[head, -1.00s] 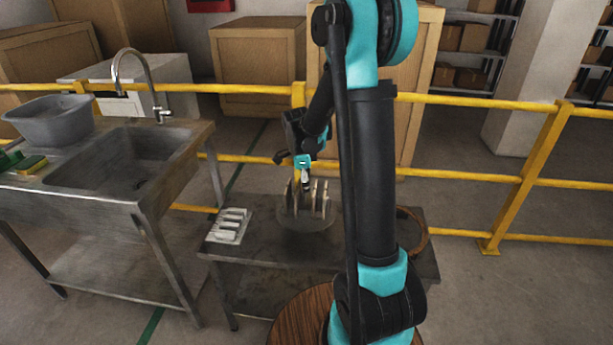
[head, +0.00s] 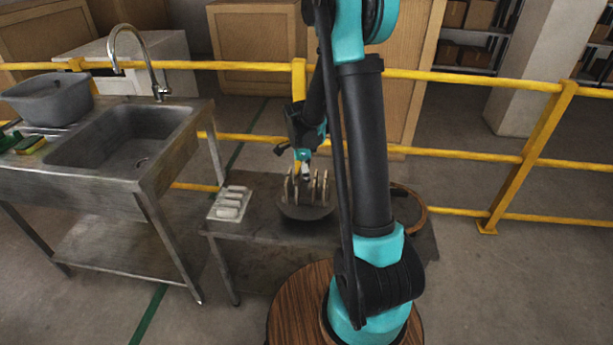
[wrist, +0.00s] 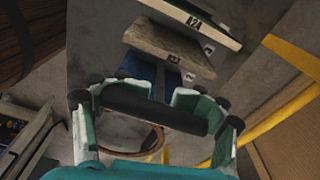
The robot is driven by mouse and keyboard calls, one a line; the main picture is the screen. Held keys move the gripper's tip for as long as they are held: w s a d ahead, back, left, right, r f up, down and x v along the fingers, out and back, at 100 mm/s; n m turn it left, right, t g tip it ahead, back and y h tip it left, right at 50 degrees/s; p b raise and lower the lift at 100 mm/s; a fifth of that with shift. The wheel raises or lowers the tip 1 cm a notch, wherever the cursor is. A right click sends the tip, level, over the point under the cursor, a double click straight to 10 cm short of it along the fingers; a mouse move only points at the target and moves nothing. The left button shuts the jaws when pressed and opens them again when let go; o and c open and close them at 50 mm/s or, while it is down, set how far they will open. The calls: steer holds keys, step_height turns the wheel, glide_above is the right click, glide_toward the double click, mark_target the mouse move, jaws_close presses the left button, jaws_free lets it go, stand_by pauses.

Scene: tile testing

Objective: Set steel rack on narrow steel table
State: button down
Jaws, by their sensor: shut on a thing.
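The steel rack (head: 305,211) has a dark rounded base with several pale tiles standing upright in it. In the head view it is over the narrow steel table (head: 270,262), near its middle. I cannot tell whether its base touches the top. My gripper (head: 303,172) points down at the rack from above and is shut on it. The wrist view shows my gripper's fingers (wrist: 155,105) close up, with labelled tiles (wrist: 170,48) just beyond. The exact grip spot is partly hidden.
A pale block tray (head: 230,204) lies on the table's left end, and a wood-rimmed round ring (head: 411,206) on its right. A steel sink stand (head: 120,150) is at left. A yellow railing (head: 470,153) runs behind. A round wooden top (head: 292,300) is in front.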

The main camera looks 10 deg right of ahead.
mark_target(303, 192)
steer(key=shift+c, duration=0.7)
jaws_free()
steer(key=shift+r, duration=0.1)
step_height(303, 192, up, 11)
steer(key=a, duration=0.1)
steer(key=s+d+f+n+t, duration=0.2)
steer(key=s+n, duration=0.7)
steer(key=s, duration=0.2)
steer(key=s+d+f+n+t+y, duration=0.1)
steer(key=s+d+f+n+t, duration=0.1)
steer(key=s+n, duration=0.8)
steer(key=shift+s+d+f, duration=0.35)
steer(key=shift+s+d, duration=0.15)
steer(key=shift+s, duration=0.1)
